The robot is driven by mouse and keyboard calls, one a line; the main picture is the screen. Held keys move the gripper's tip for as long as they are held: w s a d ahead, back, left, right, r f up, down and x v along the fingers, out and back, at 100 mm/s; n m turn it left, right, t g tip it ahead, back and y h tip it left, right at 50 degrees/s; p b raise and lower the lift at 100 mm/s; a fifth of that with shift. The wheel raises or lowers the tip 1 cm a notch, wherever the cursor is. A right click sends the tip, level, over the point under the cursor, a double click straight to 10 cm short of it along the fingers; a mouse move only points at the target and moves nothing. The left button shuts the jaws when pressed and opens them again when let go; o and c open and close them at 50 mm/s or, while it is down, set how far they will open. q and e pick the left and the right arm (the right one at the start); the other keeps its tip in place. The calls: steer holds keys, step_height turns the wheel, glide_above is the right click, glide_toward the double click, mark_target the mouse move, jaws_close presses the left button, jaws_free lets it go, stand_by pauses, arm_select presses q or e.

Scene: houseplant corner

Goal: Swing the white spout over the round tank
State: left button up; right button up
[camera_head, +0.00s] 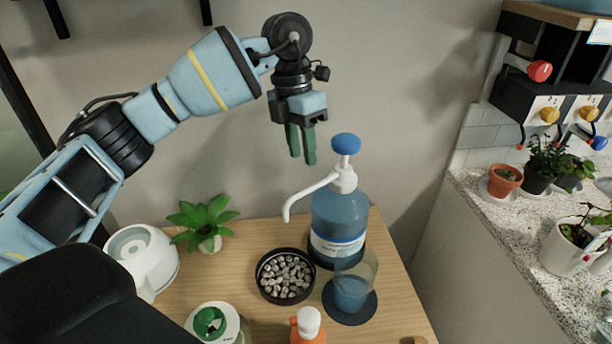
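The white spout (308,196) belongs to a pump with a blue knob on top of a large blue bottle (338,225). The spout points left, and its bent tip hangs over the wooden table between the plant and the black dish. No vessel is clearly under the tip. A round white tank-like vessel (143,258) with an open top stands at the table's left; I cannot tell whether it is the tank meant. My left gripper (302,160) points down in the air above and left of the pump, touching nothing. Its green fingers show a narrow gap and hold nothing. My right gripper is not in view.
A black round dish of pebbles (285,277) and a glass of blue liquid (352,285) stand before the bottle. A green plant (203,220), a white and green container (213,322) and an orange bottle (308,327) stand nearby. A speckled counter (500,222) with pots lies right.

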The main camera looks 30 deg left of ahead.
arm_select(q)
steer(key=shift+s+d+f, duration=0.1)
steer(key=shift+d+f, duration=0.1)
steer(key=shift+f, duration=0.95)
steer(key=shift+s+d+f, duration=0.1)
steer(key=shift+d+f, duration=0.1)
steer(key=shift+f, duration=0.95)
steer(key=shift+d+f, duration=0.2)
steer(key=shift+f, duration=0.95)
jaws_close()
